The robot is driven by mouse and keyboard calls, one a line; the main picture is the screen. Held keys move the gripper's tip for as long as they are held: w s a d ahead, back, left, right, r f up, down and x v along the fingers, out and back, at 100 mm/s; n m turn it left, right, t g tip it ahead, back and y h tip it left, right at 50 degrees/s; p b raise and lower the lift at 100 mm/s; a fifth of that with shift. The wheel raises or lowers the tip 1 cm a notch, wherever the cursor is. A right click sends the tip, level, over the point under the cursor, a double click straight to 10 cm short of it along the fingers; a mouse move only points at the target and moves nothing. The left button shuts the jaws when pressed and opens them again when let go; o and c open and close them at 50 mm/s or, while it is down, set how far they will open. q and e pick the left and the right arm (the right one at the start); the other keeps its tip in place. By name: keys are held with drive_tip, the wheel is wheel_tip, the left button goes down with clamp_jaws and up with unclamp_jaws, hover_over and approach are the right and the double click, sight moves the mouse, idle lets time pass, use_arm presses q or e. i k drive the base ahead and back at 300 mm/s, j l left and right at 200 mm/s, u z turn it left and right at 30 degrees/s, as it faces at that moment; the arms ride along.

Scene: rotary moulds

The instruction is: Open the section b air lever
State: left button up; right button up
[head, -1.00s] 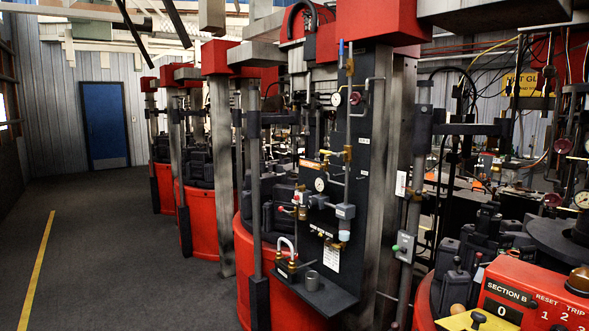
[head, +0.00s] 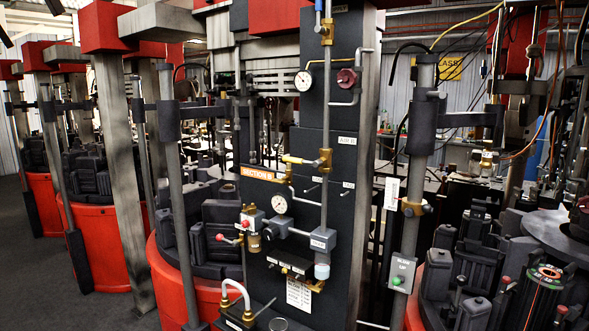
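The dark control panel (head: 340,110) stands near the middle of the head view, with an orange label (head: 258,173) that seems to read SECTION B. A brass valve with a yellow handle (head: 318,162) sits on its pipework right of the label. Lower left is a small lever with a red knob (head: 221,237) beside a brass fitting. I cannot tell from the small labels which one is the air lever, or whether it is open. Neither of my grippers is in view.
A pressure gauge (head: 279,205) and a grey regulator (head: 322,239) are on the panel. Red-based mould machines (head: 96,240) stand at left. A post with a green-button box (head: 400,275) stands right of the panel. Dark floor (head: 40,285) is clear at lower left.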

sight(300, 161)
drive_tip(key=i+j+z, duration=0.35)
drive_tip(key=j+z, duration=0.25)
drive_tip(key=z, duration=0.25)
drive_tip(key=j+z, duration=0.25)
drive_tip(key=z, duration=0.2)
drive_tip(key=j+z, duration=0.2)
drive_tip(key=z, duration=0.3)
